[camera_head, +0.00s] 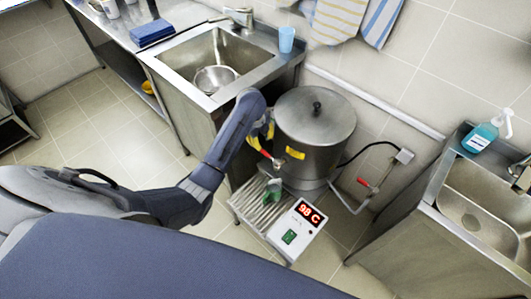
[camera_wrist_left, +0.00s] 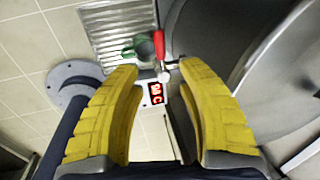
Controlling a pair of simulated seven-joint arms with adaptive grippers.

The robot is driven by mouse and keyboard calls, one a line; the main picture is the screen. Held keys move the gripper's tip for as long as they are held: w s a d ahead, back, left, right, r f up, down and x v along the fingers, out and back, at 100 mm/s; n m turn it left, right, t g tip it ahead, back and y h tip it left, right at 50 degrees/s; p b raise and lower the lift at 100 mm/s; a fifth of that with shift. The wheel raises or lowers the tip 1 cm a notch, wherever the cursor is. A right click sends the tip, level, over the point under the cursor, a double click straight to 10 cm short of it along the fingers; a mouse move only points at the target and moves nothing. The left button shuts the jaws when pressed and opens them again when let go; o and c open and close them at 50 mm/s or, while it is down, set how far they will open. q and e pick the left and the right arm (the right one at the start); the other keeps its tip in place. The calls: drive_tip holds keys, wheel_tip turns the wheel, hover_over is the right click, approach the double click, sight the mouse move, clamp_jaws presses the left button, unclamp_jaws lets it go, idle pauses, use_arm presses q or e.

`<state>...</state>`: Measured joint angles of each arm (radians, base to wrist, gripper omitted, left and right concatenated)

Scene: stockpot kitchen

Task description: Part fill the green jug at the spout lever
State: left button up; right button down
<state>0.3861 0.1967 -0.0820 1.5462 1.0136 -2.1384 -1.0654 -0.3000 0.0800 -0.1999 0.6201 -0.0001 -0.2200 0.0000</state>
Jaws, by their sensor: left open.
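The green jug (camera_head: 245,205) stands on the slatted drip tray (camera_head: 262,216), below the spout of the steel stockpot (camera_head: 315,135). In the left wrist view the jug (camera_wrist_left: 141,47) shows from above, beside the red spout lever (camera_wrist_left: 158,42). The lever (camera_head: 265,153) sticks out from the pot's front left. My left gripper (camera_head: 262,132) is at the pot's left side, just above the lever. In the wrist view its yellow fingers (camera_wrist_left: 158,70) are spread apart with nothing held between them. The jug's inside is too small to read. My right gripper is not in view.
A display box (camera_head: 302,222) reading 98 C sits at the drip tray's right. A sink (camera_head: 220,60) with a metal bowl and a blue cup (camera_head: 286,39) is behind left. A pipe with a red valve (camera_head: 366,184) is right of the pot. A second sink (camera_head: 490,205) stands far right.

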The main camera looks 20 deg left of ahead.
sight(266, 153)
use_arm(q)
drive_tip(key=f, duration=0.3)
drive_tip(key=w+f, duration=0.1)
drive_tip(key=f, duration=0.3)
drive_tip(key=w+f, duration=0.1)
drive_tip(key=f, duration=0.3)
drive_tip(key=shift+d, duration=0.35)
drive_tip(key=shift+o, duration=0.3)
clamp_jaws()
